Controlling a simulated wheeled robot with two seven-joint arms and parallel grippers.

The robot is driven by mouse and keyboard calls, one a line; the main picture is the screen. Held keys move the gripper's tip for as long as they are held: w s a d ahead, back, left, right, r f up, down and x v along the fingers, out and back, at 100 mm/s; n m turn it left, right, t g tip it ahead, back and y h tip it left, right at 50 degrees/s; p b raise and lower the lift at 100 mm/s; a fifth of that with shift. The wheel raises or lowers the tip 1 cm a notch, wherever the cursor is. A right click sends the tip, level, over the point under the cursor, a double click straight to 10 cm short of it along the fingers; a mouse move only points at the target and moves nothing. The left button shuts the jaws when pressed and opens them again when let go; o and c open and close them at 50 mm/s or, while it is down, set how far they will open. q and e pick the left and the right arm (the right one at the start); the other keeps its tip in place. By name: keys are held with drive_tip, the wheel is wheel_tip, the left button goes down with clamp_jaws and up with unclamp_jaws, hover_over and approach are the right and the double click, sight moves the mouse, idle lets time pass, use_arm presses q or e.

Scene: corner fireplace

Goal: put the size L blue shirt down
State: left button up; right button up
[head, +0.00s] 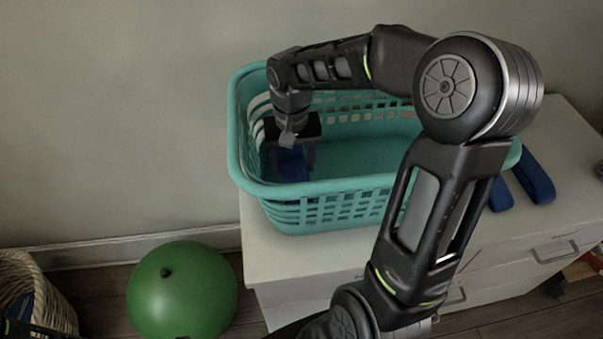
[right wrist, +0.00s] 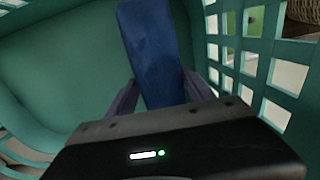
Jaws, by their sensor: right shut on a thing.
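The blue shirt (head: 293,167) is a folded dark blue bundle inside the teal laundry basket (head: 330,190), at its left end. My right gripper (head: 291,160) reaches down into the basket and is shut on the shirt. In the right wrist view the shirt (right wrist: 155,50) is a long blue strip between the two fingers of the gripper (right wrist: 162,93), with the basket's floor and slotted wall around it. Whether the shirt touches the basket floor cannot be told. No size label can be read.
The basket stands on a white dresser (head: 290,262). Two blue folded items (head: 534,178) lie on the dresser right of the basket. A green ball (head: 182,290) and a wicker basket (head: 52,300) stand on the floor at left. My right arm crosses above the basket's right part.

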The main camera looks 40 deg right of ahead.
sight(293, 161)
drive_tip(key=shift+f, duration=0.35)
drive_tip(key=shift+f, duration=1.85)
drive_tip(key=shift+f, duration=0.1)
drive_tip(key=shift+f, duration=0.15)
drive_tip(key=o, duration=1.5)
drive_tip(key=shift+r, duration=0.2)
wheel_tip(293, 161, up, 12)
drive_tip(key=shift+r, duration=0.1)
